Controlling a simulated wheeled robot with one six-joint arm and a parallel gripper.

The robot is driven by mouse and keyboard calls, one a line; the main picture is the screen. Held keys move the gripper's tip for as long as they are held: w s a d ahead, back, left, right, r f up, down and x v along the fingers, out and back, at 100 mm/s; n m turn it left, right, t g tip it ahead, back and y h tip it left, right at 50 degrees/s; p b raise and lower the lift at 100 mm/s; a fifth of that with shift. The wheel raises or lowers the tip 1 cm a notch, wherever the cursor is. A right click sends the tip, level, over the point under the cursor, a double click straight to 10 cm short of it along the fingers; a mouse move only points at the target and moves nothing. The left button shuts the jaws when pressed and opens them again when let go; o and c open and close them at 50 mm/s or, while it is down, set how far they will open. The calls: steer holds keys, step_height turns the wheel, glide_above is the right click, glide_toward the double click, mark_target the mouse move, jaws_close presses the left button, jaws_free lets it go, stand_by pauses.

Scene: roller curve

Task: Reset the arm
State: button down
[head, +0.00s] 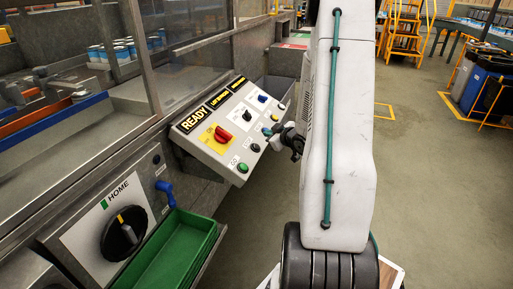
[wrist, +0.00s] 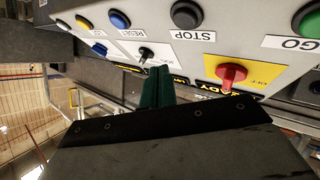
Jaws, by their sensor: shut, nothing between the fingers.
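The sloped grey control panel (head: 205,145) stands left of my arm in the head view. Its sign strip (head: 195,120) includes the word READY. My gripper (head: 273,133) is beside the panel's right edge. Its green fingers (wrist: 156,86) are shut and empty, pointing at the panel near a small black switch (wrist: 145,54). Whether they touch the panel cannot be told.
A red knob (head: 218,134) on a yellow plate and the green GO button (head: 242,168) are also on the panel. The black HOME dial (head: 125,232), a blue lever (head: 166,190) and a green tray (head: 165,265) are lower left. Open floor (head: 430,180) lies right.

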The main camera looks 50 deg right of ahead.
stand_by(0.3)
steer(key=s+d+f+m+g, duration=0.2)
steer(key=s+f+m+g, duration=0.1)
steer(key=s+f+g, duration=0.3)
steer(key=s+a+r+m+g, duration=0.1)
steer(key=s+a+r+g, duration=0.2)
steer(key=s+a+g, duration=0.1)
steer(key=s+a+r+y, duration=0.1)
steer(key=s+a+r, duration=0.3)
steer(key=a+r, duration=0.3)
steer(key=s+a+r+n+g+y, duration=0.1)
steer(key=s+a+r, duration=0.4)
steer(key=a, duration=1.2)
steer(key=s+a+r+n+g+y, duration=0.1)
steer(key=s+a+r, duration=0.4)
steer(key=a+r, duration=0.6)
steer(key=shift+s+a, duration=0.15)
steer(key=shift+a, duration=0.85)
steer(key=shift+a, duration=0.1)
